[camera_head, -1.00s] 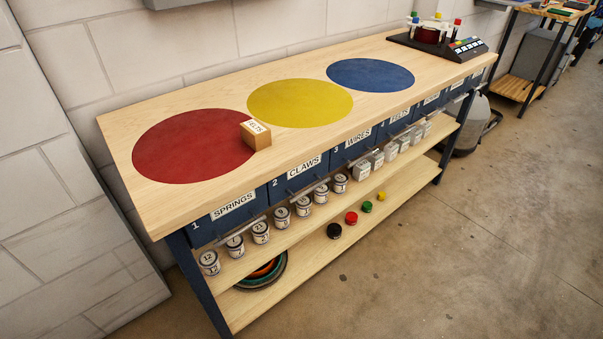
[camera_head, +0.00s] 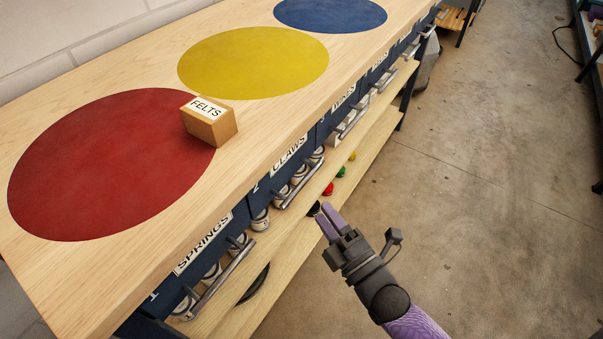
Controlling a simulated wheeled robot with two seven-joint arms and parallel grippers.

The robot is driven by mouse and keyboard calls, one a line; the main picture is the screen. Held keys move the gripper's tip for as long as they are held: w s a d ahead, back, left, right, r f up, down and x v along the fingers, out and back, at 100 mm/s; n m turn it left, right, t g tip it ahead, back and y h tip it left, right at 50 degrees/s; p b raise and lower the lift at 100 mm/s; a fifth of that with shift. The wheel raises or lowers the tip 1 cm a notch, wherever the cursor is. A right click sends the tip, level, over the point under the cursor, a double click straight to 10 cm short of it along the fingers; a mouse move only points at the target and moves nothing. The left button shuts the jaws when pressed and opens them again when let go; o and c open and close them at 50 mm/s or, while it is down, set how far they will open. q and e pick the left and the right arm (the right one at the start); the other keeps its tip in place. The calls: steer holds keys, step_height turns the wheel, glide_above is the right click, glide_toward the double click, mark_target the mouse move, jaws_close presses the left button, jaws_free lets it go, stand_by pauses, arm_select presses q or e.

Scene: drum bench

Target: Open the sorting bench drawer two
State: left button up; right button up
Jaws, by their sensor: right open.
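Drawer two (camera_head: 262,181), a dark blue front labelled CLAWS, is in the bench's drawer row, between the SPRINGS drawer (camera_head: 190,262) and drawer three. Its grey bar handle (camera_head: 303,186) runs along the front, and it looks closed. My right gripper (camera_head: 329,217) is in front of the bench, below and to the right of that handle and apart from it in the picture. Its purple fingers point up and left towards the bench, open and empty. My left gripper is out of view.
The wooden bench top (camera_head: 140,85) carries a box labelled FELTS (camera_head: 209,121) on the edge of the red circle (camera_head: 90,165). The concrete floor (camera_head: 480,190) to the right is clear.

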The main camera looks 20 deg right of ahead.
mark_target(302, 182)
steer(key=b+x, duration=0.2)
steer(key=x, duration=0.6)
steer(key=shift+w+a+f, duration=0.1)
jaws_close()
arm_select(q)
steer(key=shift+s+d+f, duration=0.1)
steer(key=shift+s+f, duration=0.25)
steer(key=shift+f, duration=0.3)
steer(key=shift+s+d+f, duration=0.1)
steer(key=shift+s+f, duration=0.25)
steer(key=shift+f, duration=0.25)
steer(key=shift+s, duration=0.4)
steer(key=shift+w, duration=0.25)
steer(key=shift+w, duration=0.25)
